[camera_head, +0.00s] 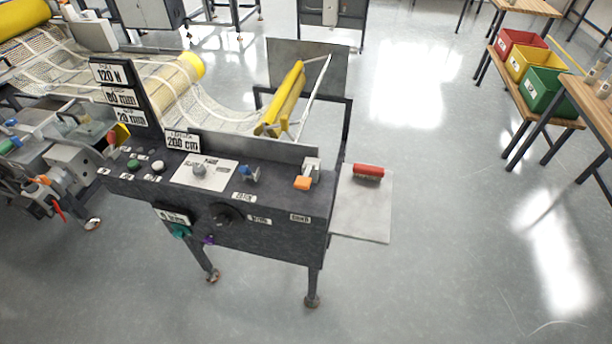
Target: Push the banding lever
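A dark grey control console (260,238) stands in the middle of the view. An orange-tipped lever (303,183) on a pale metal bracket sits at the right end of its top. A small blue lever (248,173) stands to its left. A label (300,217) is on the front face below the orange lever, too small to read surely; which lever is the banding one cannot be told for sure. My gripper and arm are not in view.
A black knob (226,215) is on the console's front, and a green button (133,165) on its top left. A side shelf (376,218) juts out right, bearing a red-handled tool (368,171). Yellow rollers (285,100) stand behind. The floor in front and right is clear.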

